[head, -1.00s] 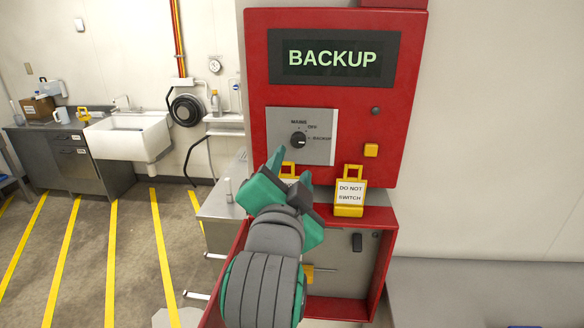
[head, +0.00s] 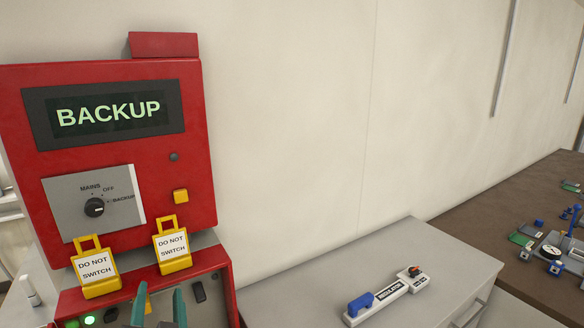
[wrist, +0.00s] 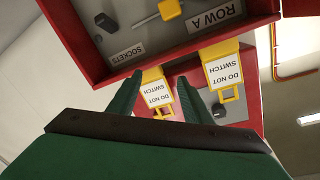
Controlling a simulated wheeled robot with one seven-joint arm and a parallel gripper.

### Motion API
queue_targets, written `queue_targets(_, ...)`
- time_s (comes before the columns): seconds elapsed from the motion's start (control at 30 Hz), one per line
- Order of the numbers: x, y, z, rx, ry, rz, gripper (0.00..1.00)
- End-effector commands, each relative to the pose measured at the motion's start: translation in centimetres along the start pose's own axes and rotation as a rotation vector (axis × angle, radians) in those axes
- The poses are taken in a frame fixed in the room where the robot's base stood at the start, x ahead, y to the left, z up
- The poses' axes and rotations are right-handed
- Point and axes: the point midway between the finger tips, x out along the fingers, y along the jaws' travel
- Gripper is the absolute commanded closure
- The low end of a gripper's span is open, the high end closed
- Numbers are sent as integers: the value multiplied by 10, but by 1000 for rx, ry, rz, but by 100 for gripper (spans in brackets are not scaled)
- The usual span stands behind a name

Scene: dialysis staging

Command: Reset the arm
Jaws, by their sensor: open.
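My gripper (head: 159,303) shows at the bottom edge of the head view, with its two green fingers apart and nothing between them. The rest of my arm is out of that view. In the wrist view the open gripper (wrist: 160,78) points towards the red cabinet, which appears upside down. The red cabinet (head: 105,195) has a display (head: 108,114) reading BACKUP and a black rotary knob (head: 94,208) on a grey plate.
Two yellow-framed DO NOT SWITCH signs (head: 97,276) (head: 173,249) stand on the red lower box (head: 215,262) below the knob. A grey counter (head: 300,290) carries a blue-handled tool (head: 386,295). A brown table (head: 525,205) with small parts lies at right.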

Motion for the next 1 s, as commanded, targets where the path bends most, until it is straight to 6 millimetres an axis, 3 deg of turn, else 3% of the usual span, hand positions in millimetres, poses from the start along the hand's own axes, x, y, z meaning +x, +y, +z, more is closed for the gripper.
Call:
queue_targets(0.1, -4, 38, 25, -47, -3, 35, 55)
queue_targets(0.47, -40, 135, 89, -178, -4, 116, 55)
queue_targets(0.7, -83, 190, 128, -251, -11, 170, 55)
queue_targets(1.0, -154, 241, 172, -329, -25, 237, 55)
